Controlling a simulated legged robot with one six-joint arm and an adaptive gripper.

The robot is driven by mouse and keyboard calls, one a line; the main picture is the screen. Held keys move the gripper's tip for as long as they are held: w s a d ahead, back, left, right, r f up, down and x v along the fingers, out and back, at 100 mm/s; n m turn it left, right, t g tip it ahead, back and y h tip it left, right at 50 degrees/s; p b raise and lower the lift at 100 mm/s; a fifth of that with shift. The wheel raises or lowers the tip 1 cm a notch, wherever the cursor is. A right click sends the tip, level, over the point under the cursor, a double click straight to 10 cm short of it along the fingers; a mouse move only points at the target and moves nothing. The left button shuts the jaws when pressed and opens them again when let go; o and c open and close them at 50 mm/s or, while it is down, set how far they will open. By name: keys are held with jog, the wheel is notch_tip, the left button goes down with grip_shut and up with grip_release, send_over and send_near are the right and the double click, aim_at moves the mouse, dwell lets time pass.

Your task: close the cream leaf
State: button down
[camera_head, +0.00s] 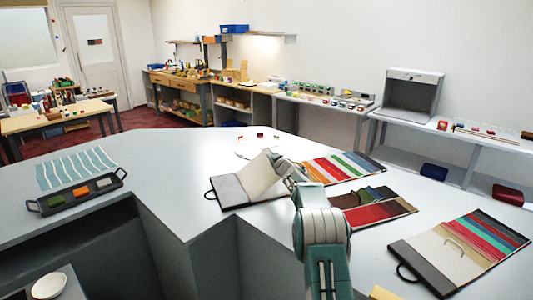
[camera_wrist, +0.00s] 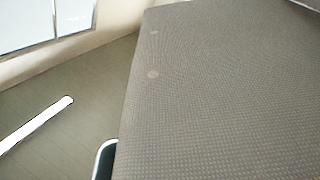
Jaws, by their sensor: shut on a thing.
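A cream leaf (camera_head: 261,177) stands raised and tilted above an open swatch book whose dark grey cover (camera_head: 229,192) lies flat on the counter. My gripper (camera_head: 285,166) is at the leaf's right side and is shut on it; my wrist partly hides the contact. Striped swatches (camera_head: 343,166) lie to the right of the leaf. In the wrist view a grey textured surface (camera_wrist: 225,90) fills the right side, very close; I cannot tell which panel it is. No fingertips show clearly there.
On the white counter (camera_head: 180,172), a swatch book (camera_head: 375,212) lies right of my arm, and another with a cream panel (camera_head: 442,254) lies front right. A dark tray (camera_head: 80,193) with coloured pieces and a striped cloth (camera_head: 77,168) lie at left. A white round plate (camera_head: 256,146) lies behind the leaf.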

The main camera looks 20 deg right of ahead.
jog(key=shift+d+f, duration=0.25)
jog(key=shift+f, duration=0.45)
jog(key=c, duration=0.8)
grip_release()
jog(key=shift+r, duration=0.1)
jog(key=s, duration=1.1)
jog(key=shift+s+a+r, duration=0.1)
jog(key=shift+s+a, duration=0.2)
jog(key=shift+s, duration=0.1)
